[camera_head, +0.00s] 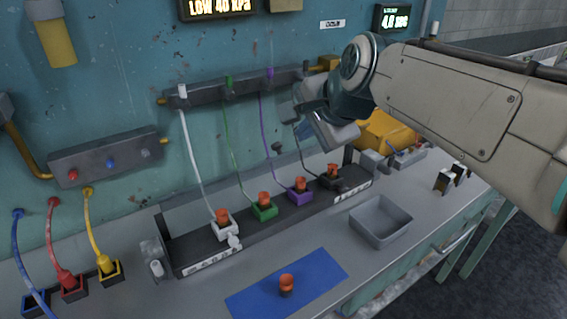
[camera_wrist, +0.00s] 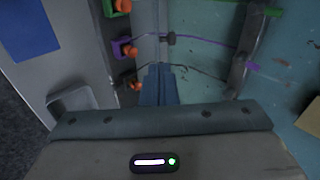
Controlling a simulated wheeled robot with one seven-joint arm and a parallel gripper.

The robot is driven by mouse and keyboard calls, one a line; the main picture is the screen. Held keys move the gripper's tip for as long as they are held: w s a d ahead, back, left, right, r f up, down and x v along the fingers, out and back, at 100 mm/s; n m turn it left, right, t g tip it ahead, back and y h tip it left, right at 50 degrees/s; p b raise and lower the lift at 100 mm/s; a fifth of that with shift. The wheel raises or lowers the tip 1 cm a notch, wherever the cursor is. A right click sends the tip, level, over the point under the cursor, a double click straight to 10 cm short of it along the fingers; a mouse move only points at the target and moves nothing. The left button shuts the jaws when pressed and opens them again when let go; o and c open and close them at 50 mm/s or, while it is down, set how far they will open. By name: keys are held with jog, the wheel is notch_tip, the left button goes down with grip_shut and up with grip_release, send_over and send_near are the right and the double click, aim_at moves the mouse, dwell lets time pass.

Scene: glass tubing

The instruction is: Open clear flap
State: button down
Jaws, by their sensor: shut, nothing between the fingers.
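The clear flap (camera_head: 180,218) shows faintly in the head view as a see-through pale panel along the back of the dark socket strip (camera_head: 205,246). It appears to stand raised behind the sockets, but its exact angle is hard to tell. A small dark knob (camera_head: 277,147) is at its upper edge; a dark knob also shows in the wrist view (camera_wrist: 168,39). My gripper (camera_head: 330,135) hangs above the strip's right half, right of the knob. In the wrist view its fingers (camera_wrist: 160,78) are together and empty, apart from the knob.
White, green, purple and black sockets with orange-topped plugs sit along the strip, with tubes rising to a wall bar (camera_head: 235,85). A grey tray (camera_head: 381,222) and a blue mat (camera_head: 300,277) with an orange-topped plug (camera_head: 287,284) lie in front. A yellow object (camera_head: 390,130) stands behind right.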

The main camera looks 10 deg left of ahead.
jog(key=s+d+f+m, duration=0.1)
jog(key=f, duration=0.1)
send_near(278, 148)
jog(key=shift+t, duration=0.4)
jog(key=f, duration=0.1)
jog(key=w+a+f, duration=0.1)
jog(key=f, duration=0.1)
jog(key=a+f, duration=0.1)
jog(key=f, duration=0.1)
jog(key=shift+w, duration=0.4)
jog(key=shift+w+a, duration=0.35)
jog(key=shift+w, duration=0.2)
jog(key=shift+w+r, duration=0.1)
jog(key=shift+r, duration=0.05)
jog(key=shift+a+p, duration=0.1)
jog(key=shift+p, duration=0.25)
